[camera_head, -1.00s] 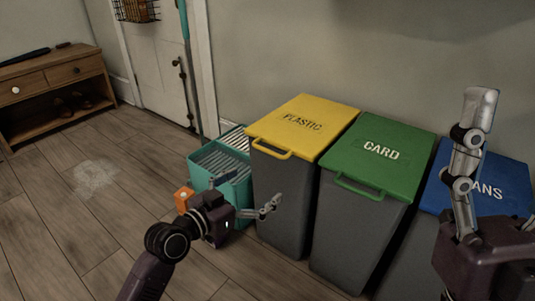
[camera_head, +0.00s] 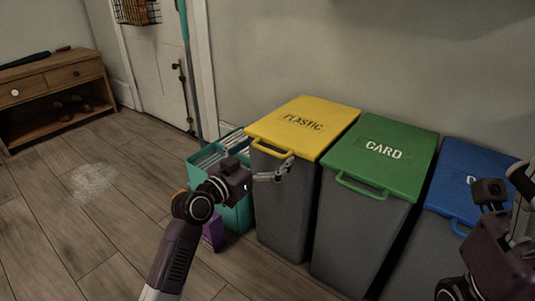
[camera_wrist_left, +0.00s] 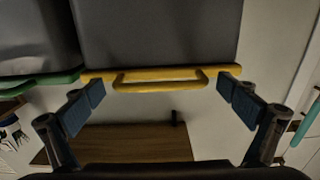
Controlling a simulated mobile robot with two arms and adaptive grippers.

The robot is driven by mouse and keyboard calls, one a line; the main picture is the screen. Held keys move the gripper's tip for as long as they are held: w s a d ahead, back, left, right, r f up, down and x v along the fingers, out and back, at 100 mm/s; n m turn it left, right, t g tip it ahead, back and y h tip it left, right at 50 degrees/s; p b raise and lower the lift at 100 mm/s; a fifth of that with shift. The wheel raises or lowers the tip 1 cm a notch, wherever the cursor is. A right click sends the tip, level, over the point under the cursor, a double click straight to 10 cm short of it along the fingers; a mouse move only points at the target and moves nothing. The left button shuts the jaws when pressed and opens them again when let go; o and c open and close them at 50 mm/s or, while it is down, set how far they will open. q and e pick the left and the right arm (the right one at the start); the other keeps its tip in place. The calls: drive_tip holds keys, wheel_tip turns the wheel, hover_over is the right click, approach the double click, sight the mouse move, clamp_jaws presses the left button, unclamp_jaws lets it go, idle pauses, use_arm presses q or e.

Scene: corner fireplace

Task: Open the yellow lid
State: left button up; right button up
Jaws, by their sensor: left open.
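The yellow lid (camera_head: 305,128) marked PLASTIC lies shut on a grey bin (camera_head: 285,205) in the head view. Its yellow handle (camera_head: 270,150) sticks out at the front edge. My left gripper (camera_head: 284,168) is just below and in front of this handle. In the left wrist view, the picture is upside down and the handle (camera_wrist_left: 160,85) lies ahead, between the spread fingers (camera_wrist_left: 160,107). The left gripper is open and empty, apart from the handle as far as I can tell. My right gripper (camera_head: 522,195) is partly cut off at the right edge, and its jaws are unclear.
A green-lidded CARD bin (camera_head: 380,155) and a blue-lidded bin (camera_head: 470,180) stand to the right. A teal crate (camera_head: 235,215) stands left of the yellow-lidded bin, with a purple item (camera_head: 213,232) beside it. A wooden bench (camera_head: 55,90) is at far left. The floor at left is clear.

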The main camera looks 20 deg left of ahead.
use_arm(q)
drive_tip(key=c, duration=1.5)
drive_tip(key=shift+c, duration=0.4)
drive_tip(key=shift+r, duration=0.1)
drive_tip(key=shift+r+p, duration=0.2)
drive_tip(key=shift+p, duration=0.3)
